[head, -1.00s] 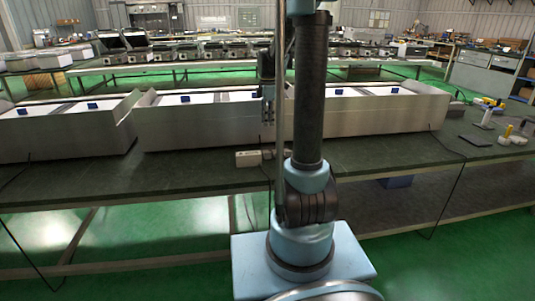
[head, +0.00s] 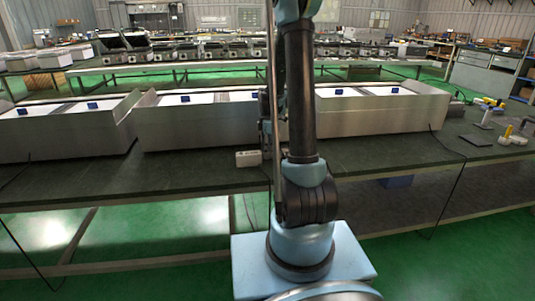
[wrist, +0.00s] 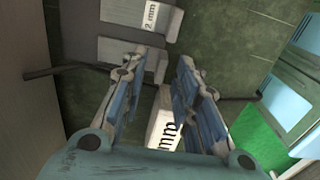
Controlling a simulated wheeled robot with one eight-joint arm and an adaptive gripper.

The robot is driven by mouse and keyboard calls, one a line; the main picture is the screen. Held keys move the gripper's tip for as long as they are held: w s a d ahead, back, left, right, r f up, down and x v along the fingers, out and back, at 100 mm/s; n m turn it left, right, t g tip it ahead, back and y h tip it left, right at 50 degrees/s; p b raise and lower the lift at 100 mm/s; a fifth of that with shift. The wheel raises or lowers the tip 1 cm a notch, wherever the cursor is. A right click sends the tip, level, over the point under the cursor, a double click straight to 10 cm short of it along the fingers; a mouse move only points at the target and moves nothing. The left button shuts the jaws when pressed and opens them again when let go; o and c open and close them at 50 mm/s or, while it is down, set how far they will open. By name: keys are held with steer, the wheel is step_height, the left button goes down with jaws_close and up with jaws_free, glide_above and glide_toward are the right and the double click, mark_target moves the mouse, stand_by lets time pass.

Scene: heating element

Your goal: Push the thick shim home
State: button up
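In the wrist view a pale block (wrist: 163,128) with a partly covered label ending in "mm" lies between and below my fingers. A second block (wrist: 152,17) whose label shows "2 mm" lies beyond the fingertips, beside grey blocks (wrist: 120,58). I cannot tell which is the thick shim, as the nearer label is cut off. My gripper (wrist: 163,57) is open, its fingers apart with nothing visibly clamped. In the head view my arm mostly hides the gripper, which is low at the bench front. A small whitish block (head: 248,158) shows left of it.
Long metal housings (head: 195,125) stand along the dark green bench (head: 200,180), behind my gripper. A dark cable or rod (wrist: 65,70) crosses the wrist view. Tools and a dark pad (head: 476,140) lie at the right. The bench front left of the small block is clear.

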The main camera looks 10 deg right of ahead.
steer(key=shift+f, duration=0.85)
steer(key=shift+c, duration=0.5)
jaws_close()
steer(key=shift+w, duration=2.05)
steer(key=shift+o, duration=0.5)
jaws_free()
step_height(320, 180, up, 12)
steer(key=shift+f, duration=0.1)
